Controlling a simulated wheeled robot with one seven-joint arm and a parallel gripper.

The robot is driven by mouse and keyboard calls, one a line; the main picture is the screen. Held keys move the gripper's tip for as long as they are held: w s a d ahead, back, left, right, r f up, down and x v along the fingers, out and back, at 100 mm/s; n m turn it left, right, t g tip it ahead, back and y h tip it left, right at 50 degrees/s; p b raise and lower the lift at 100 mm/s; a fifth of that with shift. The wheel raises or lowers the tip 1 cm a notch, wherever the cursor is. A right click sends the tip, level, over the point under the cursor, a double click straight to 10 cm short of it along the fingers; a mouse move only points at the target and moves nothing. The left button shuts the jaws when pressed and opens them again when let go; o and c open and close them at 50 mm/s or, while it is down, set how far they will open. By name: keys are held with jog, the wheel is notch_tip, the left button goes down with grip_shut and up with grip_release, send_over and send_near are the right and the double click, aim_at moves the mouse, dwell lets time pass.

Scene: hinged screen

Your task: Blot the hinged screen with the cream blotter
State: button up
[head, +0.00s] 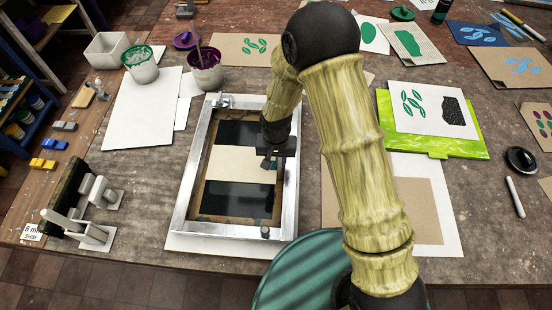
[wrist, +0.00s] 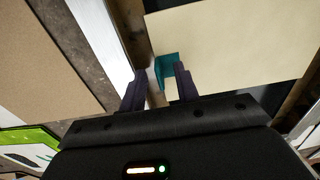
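The hinged screen (head: 188,215) is a silvery metal frame around a brown wooden inner frame with dark panels, lying flat on the table. The cream blotter (head: 235,163) lies across the middle of it, dark areas showing above and below; it fills the upper right of the wrist view (wrist: 235,45). A teal tab (wrist: 168,66) sits at the blotter's edge. My gripper (head: 268,164) is low over the screen's right side. In the wrist view my gripper (wrist: 160,75) has its fingers apart with the tab between them, close to the right finger; a gap shows at the left finger.
A white sheet and brown board (head: 432,215) lie right of the screen, beside a green tray (head: 460,148). Paint pots (head: 205,76) stand behind. Grey holders (head: 92,238) stand at left. A striped teal round thing (head: 300,270) is in front.

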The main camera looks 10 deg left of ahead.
jog(key=shift+r+p, duration=2.5)
jog(key=shift+r, duration=1.05)
jog(key=shift+d, duration=0.1)
jog(key=c, duration=0.3)
jog(key=shift+w+d+r, duration=0.1)
jog(key=shift+d+r, duration=0.1)
jog(key=c, duration=0.3)
jog(key=shift+t, duration=0.3)
jog(key=d+r, duration=0.1)
jog(key=d, duration=0.1)
jog(key=d+r, duration=0.2)
jog(key=w+d+r, duration=0.1)
jog(key=d+r, duration=0.1)
jog(key=shift+r, duration=0.2)
grip_shut()
jog(key=s+d+r, duration=0.3)
jog(key=d+r, duration=0.1)
jog(key=d, duration=0.2)
jog(key=s+d+r+t, duration=0.1)
jog(key=s+d+r, duration=0.2)
jog(key=d+r, duration=0.1)
jog(key=s+d+r+m, duration=0.1)
jog(key=s+d+r, duration=0.1)
jog(key=d+r, duration=0.2)
jog(key=d, duration=0.3)
jog(key=shift+s+d+t, duration=0.3)
jog(key=shift+s+t, duration=0.1)
